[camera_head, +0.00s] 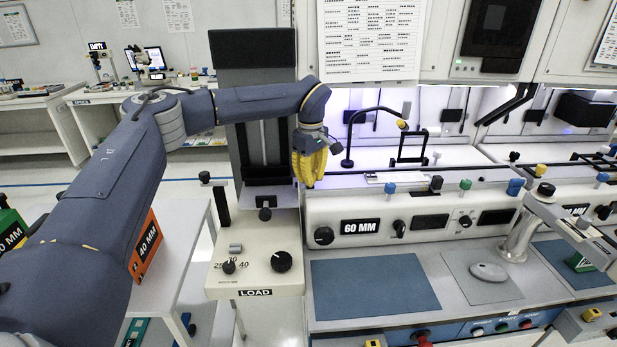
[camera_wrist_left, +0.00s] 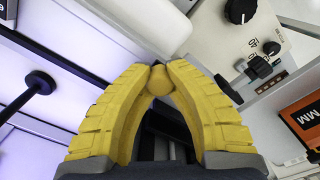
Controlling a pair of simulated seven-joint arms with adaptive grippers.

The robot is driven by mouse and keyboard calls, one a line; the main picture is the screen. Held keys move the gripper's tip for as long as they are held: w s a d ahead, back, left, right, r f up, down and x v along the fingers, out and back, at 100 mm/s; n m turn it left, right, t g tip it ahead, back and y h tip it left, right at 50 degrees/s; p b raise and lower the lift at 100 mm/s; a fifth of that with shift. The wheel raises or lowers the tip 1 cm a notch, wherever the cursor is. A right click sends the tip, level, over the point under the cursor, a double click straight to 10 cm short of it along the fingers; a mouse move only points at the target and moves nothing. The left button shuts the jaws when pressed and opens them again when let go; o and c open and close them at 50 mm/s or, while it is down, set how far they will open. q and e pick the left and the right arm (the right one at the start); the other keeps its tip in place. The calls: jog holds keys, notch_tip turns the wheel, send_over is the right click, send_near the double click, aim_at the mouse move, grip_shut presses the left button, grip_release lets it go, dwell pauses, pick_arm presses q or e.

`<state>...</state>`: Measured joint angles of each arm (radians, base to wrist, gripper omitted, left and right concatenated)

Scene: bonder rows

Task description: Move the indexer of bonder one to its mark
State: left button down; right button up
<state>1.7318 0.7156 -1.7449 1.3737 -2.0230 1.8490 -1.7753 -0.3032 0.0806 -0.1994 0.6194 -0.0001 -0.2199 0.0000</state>
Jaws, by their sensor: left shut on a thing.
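My left gripper (camera_head: 311,180) is at the left end of the bonder with the 60 MM plate (camera_head: 360,227), above its front panel and beside the load unit. Its yellow fingers are shut on a round yellow knob (camera_wrist_left: 159,80), which shows between the fingertips in the left wrist view. The knob is hidden behind the fingers in the head view. I cannot tell whether this knob belongs to the indexer, and I cannot make out the indexer's mark. My right gripper is not in view.
The load unit (camera_head: 255,268) with black dials stands left of the bonder. Blue, black and green knobs line the bonder's rail to the right. A thin black curved lamp (camera_head: 348,140) rises behind the gripper. A blue mat (camera_head: 375,284) lies clear in front.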

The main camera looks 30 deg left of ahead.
pick_arm(q)
jog(key=shift+a, duration=0.4)
jog(key=c, duration=1.4)
grip_release()
jog(key=shift+a, duration=0.2)
jog(key=shift+o, duration=1.3)
jog(key=shift+d, duration=0.15)
jog(key=shift+d+r, duration=0.15)
jog(key=shift+r, duration=0.4)
notch_tip(320, 180, up, 11)
